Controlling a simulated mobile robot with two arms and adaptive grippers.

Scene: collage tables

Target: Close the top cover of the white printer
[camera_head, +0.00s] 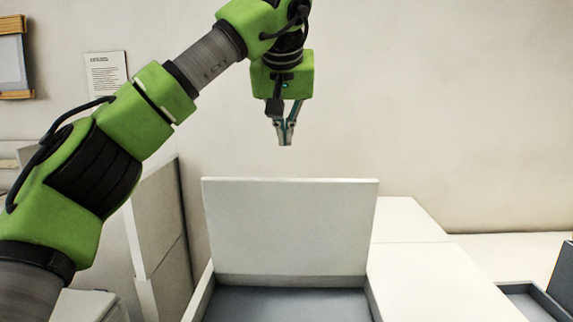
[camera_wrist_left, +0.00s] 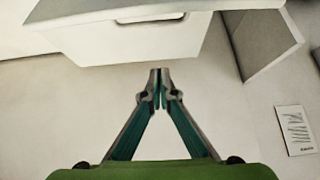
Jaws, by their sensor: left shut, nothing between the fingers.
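The white printer (camera_head: 430,280) stands in front of me in the head view. Its top cover (camera_head: 290,228) is raised nearly upright, with the grey scanning bed (camera_head: 288,303) bare below it. My left gripper (camera_head: 285,142) is shut and empty, pointing down above the upper edge of the cover and apart from it. It also shows in the left wrist view (camera_wrist_left: 160,73), with its fingertips together. A white box-like body with a slot (camera_wrist_left: 140,25) is at the top of that view; I cannot tell for sure which part it is. My right gripper is not in view.
A grey-white panel or cabinet (camera_head: 160,240) stands left of the printer. A dark tray (camera_head: 530,298) is at the lower right. A paper notice (camera_head: 106,78) and a wooden frame (camera_head: 14,58) hang on the wall. The space right of my gripper is clear.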

